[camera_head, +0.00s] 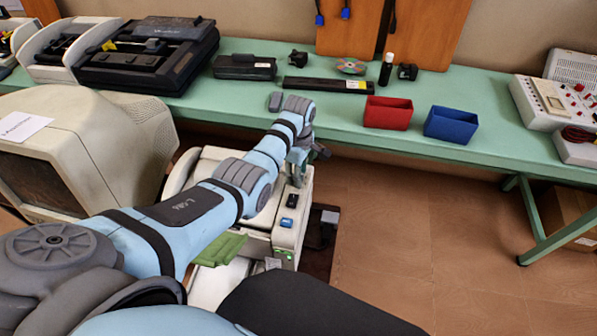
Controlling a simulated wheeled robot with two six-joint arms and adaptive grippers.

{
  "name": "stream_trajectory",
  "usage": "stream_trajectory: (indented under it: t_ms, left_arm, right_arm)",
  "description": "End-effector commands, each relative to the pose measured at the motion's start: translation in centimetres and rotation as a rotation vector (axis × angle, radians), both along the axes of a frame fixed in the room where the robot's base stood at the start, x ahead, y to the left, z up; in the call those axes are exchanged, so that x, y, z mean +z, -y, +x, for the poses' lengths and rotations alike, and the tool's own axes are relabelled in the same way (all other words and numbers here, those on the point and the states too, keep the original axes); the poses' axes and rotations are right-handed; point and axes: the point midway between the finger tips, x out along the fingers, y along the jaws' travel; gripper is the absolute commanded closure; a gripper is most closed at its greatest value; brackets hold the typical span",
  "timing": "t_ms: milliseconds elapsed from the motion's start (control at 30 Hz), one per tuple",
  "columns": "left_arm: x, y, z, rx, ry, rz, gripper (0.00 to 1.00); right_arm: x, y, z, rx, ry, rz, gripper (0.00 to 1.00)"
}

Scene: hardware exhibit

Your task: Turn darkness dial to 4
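A cream-coloured machine (257,244) stands low in the middle, largely covered by my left arm. Its narrow right-hand panel carries a black control (291,200), a blue control (288,222) and small green lights near the front. I cannot make out a dial with numbers; any darkness dial is hidden or too small to tell. My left gripper (297,177) points down over the far end of this panel, behind the black control. Its fingertips are small and partly hidden, so I cannot tell whether it is open or touching the machine. My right gripper is not in view.
A bulky beige monitor (105,150) stands left of the machine, close to my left arm. Behind is a green bench (345,128) with a red bin (388,113), a blue bin (451,125) and several devices.

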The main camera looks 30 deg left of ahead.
Motion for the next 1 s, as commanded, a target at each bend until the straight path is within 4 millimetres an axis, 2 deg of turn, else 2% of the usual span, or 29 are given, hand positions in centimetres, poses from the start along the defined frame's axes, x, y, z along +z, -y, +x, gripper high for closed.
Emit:
stream_trajectory:
  t_ms: [33, 200, 667, 1000]
  left_arm:
    - [0.0, 0.0, 0.0, 0.0, 0.0, 0.0, 0.76]
    - [0.0, 0.0, 0.0, 0.0, 0.0, 0.0, 1.0]
    - [0.1, 0.0, -0.1, -0.091, -0.002, 0.0, 1.0]
    - [0.2, 0.0, -0.1, -0.358, -0.004, 0.0, 1.0]
  right_arm:
    - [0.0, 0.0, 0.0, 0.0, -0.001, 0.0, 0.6]
    - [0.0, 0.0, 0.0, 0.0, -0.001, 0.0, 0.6]
    - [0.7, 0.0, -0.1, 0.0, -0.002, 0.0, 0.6]
    - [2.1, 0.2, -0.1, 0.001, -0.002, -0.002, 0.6]
